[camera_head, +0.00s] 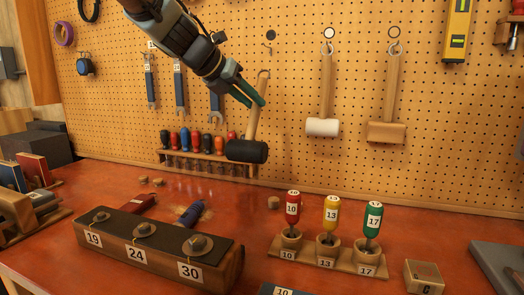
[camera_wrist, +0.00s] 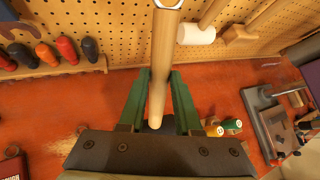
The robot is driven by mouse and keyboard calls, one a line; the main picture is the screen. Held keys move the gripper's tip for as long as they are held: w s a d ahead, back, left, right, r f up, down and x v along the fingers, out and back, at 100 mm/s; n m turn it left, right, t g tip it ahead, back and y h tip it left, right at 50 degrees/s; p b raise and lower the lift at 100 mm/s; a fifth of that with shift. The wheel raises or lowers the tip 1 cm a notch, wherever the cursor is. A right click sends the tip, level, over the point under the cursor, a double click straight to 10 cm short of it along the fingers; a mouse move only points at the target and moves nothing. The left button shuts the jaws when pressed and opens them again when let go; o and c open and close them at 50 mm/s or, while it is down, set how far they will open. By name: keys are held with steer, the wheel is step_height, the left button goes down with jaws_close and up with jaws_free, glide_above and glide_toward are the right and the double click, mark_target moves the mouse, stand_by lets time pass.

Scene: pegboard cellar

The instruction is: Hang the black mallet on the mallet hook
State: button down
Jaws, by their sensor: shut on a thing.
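The black mallet hangs head down from my gripper (camera_head: 250,94). Its wooden handle (camera_head: 254,121) points up with a slight tilt, and its black head (camera_head: 246,151) is at the bottom. My green fingers are shut on the handle. In the wrist view, the handle (camera_wrist: 164,60) runs between the fingers (camera_wrist: 158,105), with a ring at its top end. The head is mostly hidden there. An empty hook (camera_head: 267,48) sits on the pegboard below a black disc (camera_head: 271,35), above and slightly right of the handle's top.
A white mallet (camera_head: 322,127) and a wooden mallet (camera_head: 386,132) hang to the right. Wrenches (camera_head: 180,90) and a screwdriver rack (camera_head: 200,155) are to the left. The bench (camera_head: 200,255) below holds a numbered block (camera_head: 150,258) and a screwdriver stand (camera_head: 325,262).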

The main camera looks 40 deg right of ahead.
step_height(320, 180, up, 8)
steer(key=a+f+h, duration=0.1)
steer(key=a+h, duration=0.1)
steer(key=w+d+p, duration=0.1)
steer(key=w+d, duration=0.5)
steer(key=d, duration=0.2)
steer(key=shift+f+m+t, duration=0.3)
steer(key=shift+f+t, duration=0.1)
steer(key=shift+f, duration=0.05)
stand_by(0.6)
steer(key=shift+s, duration=0.1)
stand_by(0.5)
steer(key=c, duration=0.5)
jaws_free()
steer(key=shift+f, duration=0.1)
steer(key=b+v, duration=0.1)
steer(key=v, duration=0.9)
steer(key=shift+a+b, duration=0.35)
steer(key=shift+a, duration=0.1)
